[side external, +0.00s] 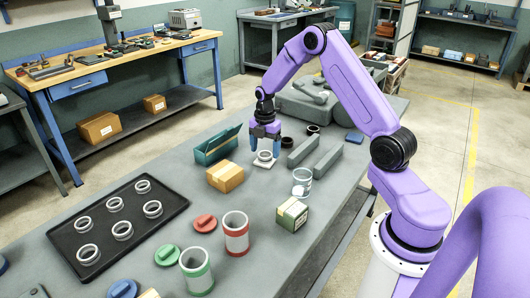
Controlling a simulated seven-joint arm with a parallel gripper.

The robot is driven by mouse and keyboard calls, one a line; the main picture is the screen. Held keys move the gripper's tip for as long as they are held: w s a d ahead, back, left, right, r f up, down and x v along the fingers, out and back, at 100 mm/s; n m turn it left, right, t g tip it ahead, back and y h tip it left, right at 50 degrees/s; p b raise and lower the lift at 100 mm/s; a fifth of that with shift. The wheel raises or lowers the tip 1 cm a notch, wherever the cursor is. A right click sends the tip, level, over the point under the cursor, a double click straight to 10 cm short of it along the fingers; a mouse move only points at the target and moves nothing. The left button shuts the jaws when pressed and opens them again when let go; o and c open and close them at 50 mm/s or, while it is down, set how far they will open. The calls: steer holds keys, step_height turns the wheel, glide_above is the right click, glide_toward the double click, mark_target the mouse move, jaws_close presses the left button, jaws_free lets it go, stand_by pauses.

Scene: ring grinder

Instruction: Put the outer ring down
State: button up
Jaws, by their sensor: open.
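A pale metal ring (265,156) sits on a small white square plate (258,164) on the grey bench (262,222). My gripper (265,141), with blue fingers, points down directly above this ring. It is open, and its fingertips are close to the ring's top; I cannot tell whether they touch it. Several similar rings lie in the black tray (82,266) at the left, such as one ring (88,254) at its front corner. Which one is called the outer ring cannot be told from their looks.
Around the plate stand a teal bin (214,150), a cardboard box (225,177), grey bars (327,163), a clear cup (302,182) and a green-and-tan box (292,213). Dark rings (287,142) lie just right. Red-banded (236,234) and green-banded (196,272) cups stand in front.

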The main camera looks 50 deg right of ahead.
step_height(320, 180, up, 9)
steer(key=s+a+r+m, duration=0.25)
steer(key=s+a, duration=0.35)
steer(key=a, duration=0.4)
steer(key=s+a+r+m, duration=0.1)
steer(key=s+a+r, duration=0.4)
steer(key=a, duration=0.5)
steer(key=s+a+m, duration=0.1)
steer(key=s, duration=1)
steer(key=s+a+f+m, duration=0.1)
steer(key=s+a+m, duration=0.1)
steer(key=s, duration=1)
steer(key=shift+a+m, duration=0.1)
steer(key=shift+m, duration=0.15)
stand_by(3.0)
